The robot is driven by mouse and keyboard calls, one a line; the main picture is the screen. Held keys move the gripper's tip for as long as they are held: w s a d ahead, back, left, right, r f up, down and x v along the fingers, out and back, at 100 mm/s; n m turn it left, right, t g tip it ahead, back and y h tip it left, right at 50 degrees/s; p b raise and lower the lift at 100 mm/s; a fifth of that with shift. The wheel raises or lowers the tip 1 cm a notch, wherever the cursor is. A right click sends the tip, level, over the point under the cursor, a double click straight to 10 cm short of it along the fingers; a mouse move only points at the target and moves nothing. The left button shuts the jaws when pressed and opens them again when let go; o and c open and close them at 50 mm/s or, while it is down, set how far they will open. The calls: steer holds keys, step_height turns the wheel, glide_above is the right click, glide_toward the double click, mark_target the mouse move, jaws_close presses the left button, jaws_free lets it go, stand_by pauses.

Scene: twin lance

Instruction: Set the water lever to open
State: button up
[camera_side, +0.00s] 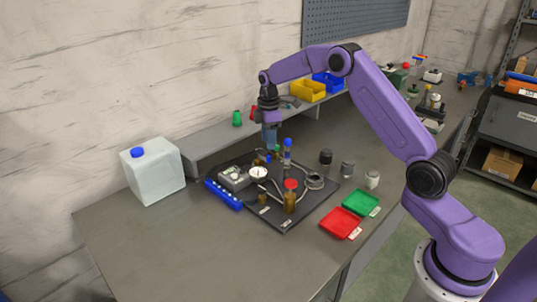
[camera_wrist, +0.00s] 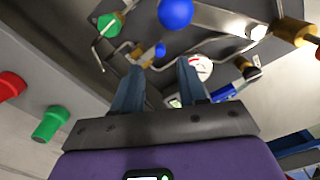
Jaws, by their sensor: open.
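My gripper (camera_side: 270,134) points down above the back of a dark board (camera_side: 292,217) with pipes and fittings. In the wrist view its two blue-grey fingers (camera_wrist: 161,72) are apart with nothing between them. A small blue part (camera_wrist: 160,50) shows just beyond the fingertips, and a larger blue ball (camera_wrist: 175,13) lies farther up. A blue-topped upright part (camera_side: 287,146) stands at the back of the board in the side view. I cannot tell which blue part is the water lever, nor its setting. A white gauge (camera_side: 258,173) also shows in the wrist view (camera_wrist: 203,68).
A green knob (camera_wrist: 108,25) is left of the fingers in the wrist view. A blue rack (camera_side: 223,195), white jug (camera_side: 153,172), and red (camera_side: 340,223) and green (camera_side: 361,202) trays are around the board. A raised shelf runs behind.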

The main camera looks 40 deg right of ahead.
mark_target(268, 156)
steer(key=shift+f, duration=3.2)
jaws_close()
